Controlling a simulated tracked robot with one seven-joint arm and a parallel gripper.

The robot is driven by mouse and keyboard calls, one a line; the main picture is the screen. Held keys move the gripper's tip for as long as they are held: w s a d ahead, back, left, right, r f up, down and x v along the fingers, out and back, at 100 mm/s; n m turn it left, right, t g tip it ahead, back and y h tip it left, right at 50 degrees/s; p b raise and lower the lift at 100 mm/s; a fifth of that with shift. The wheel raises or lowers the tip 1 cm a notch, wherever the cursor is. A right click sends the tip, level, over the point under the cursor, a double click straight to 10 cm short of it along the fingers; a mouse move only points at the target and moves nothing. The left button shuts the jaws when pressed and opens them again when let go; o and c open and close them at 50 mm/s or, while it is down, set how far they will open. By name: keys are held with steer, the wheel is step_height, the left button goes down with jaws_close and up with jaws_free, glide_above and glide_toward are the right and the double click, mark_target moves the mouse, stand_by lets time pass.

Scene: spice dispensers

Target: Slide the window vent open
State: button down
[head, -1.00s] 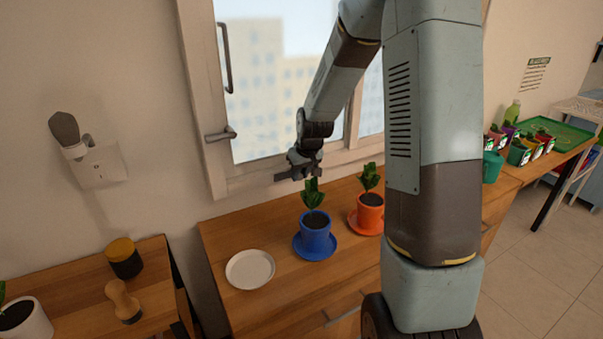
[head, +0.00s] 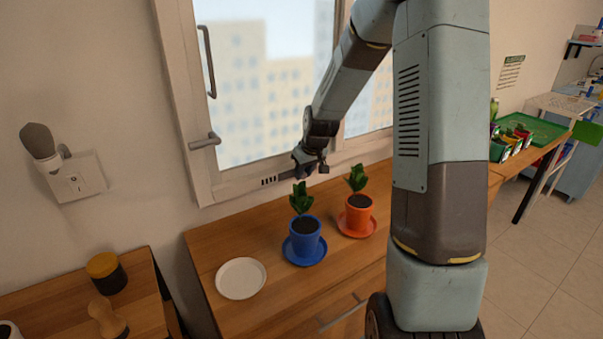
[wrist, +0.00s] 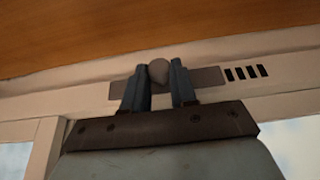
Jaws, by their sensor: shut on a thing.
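The window vent is set in the bottom rail of the window frame. Its dark slots (head: 268,181) show to the left of my gripper (head: 302,172) in the head view. In the wrist view several open slots (wrist: 246,72) show to the right of the grey sliding plate (wrist: 207,77). A round grey knob (wrist: 158,70) stands on the plate between my two fingers. My gripper (wrist: 160,85) is shut on this knob. In the head view my gripper hides the knob and part of the plate.
A blue pot (head: 304,241) and an orange pot (head: 358,217), each with a plant, stand on the wooden cabinet (head: 214,241) below my gripper. A white saucer (head: 241,278) lies left of them. A window handle (head: 205,141) sticks out at the left.

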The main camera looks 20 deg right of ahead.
steer(key=shift+d, duration=0.4)
steer(key=c, duration=1.1)
jaws_free()
steer(key=shift+d, duration=0.1)
steer(key=shift+c, duration=0.2)
steer(key=shift+o, duration=1.2)
steer(key=v, duration=1.3)
steer(key=shift+r, duration=0.3)
steer(key=shift+s, duration=0.15)
